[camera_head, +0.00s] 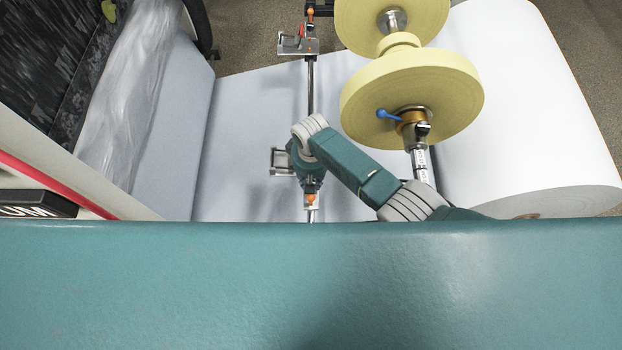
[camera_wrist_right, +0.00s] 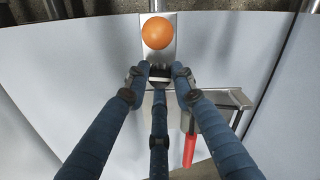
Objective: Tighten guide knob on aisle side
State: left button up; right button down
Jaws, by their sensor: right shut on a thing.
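The aisle-side guide is clamped on the metal rod near the front of the white web. Its orange ball (camera_head: 312,199) shows just in front of my right wrist in the head view, and large at the top of the right wrist view (camera_wrist_right: 157,33). My right gripper (camera_wrist_right: 160,73) has its three fingers closed in around the small dark guide knob (camera_wrist_right: 160,80), below the ball in that view. The knob is partly hidden by the fingers. In the head view my wrist covers the fingertips. My left gripper is out of view.
The guide's metal bracket (camera_head: 280,162) stands out to the left of the rod (camera_head: 311,88). A second guide (camera_head: 298,44) sits at the rod's far end. Yellow discs (camera_head: 410,95) with a blue lever (camera_head: 388,114) and a large white roll (camera_head: 530,120) lie to the right.

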jog(key=shift+w+r, duration=0.1)
jog(key=c, duration=1.5)
grip_release()
jog(key=shift+o, duration=0.2)
notch_tip(320, 180, up, 12)
jog(key=shift+a, duration=0.1)
